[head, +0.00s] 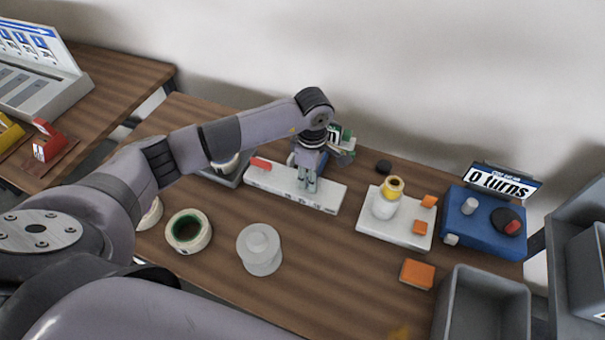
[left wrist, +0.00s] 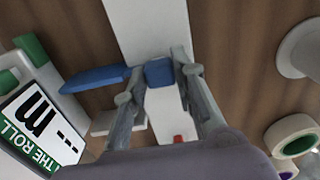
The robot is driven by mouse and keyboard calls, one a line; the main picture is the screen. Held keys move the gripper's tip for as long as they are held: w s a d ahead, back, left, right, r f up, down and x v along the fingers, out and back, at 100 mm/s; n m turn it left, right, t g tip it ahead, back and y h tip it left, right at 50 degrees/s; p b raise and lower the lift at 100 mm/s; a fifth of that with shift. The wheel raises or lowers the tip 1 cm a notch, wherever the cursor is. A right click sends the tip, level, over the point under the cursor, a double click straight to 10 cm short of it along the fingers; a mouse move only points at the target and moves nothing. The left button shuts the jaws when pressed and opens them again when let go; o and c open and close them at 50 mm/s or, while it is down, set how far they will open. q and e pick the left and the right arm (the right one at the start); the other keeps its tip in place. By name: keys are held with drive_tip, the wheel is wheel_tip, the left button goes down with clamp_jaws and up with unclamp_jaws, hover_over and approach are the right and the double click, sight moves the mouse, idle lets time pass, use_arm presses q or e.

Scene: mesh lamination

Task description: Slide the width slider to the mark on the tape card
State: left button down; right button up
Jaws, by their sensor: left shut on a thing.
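The width slider is a small blue block (left wrist: 159,72) on a long white rail (head: 325,193), which also shows in the left wrist view (left wrist: 145,25). My left gripper (head: 306,186) reaches down onto the middle of the rail. In the left wrist view its fingers (left wrist: 160,78) are shut on the blue block, one on each side. A card with green bands (left wrist: 40,128) reads "THE ROLL" and carries a large black character; the rest is unclear. In the head view, a partly hidden green-and-white card (head: 340,135) stands behind my gripper. My right gripper is not in view.
A red block (head: 261,164) sits at the rail's left end. A tape roll (head: 188,231) and a pale round spool (head: 260,249) are in front. A white board (head: 378,230), a blue counter reading "0 turns" (head: 470,224) and a grey bin (head: 483,275) are to the right.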

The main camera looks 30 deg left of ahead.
use_arm(q)
drive_tip(key=c, duration=1.3)
unclamp_jaws()
drive_tip(key=shift+a, duration=0.45)
drive_tip(key=shift+d, duration=0.1)
drive_tip(key=shift+r, duration=0.2)
wheel_tip(320, 180, up, 12)
drive_tip(key=shift+f, duration=0.2)
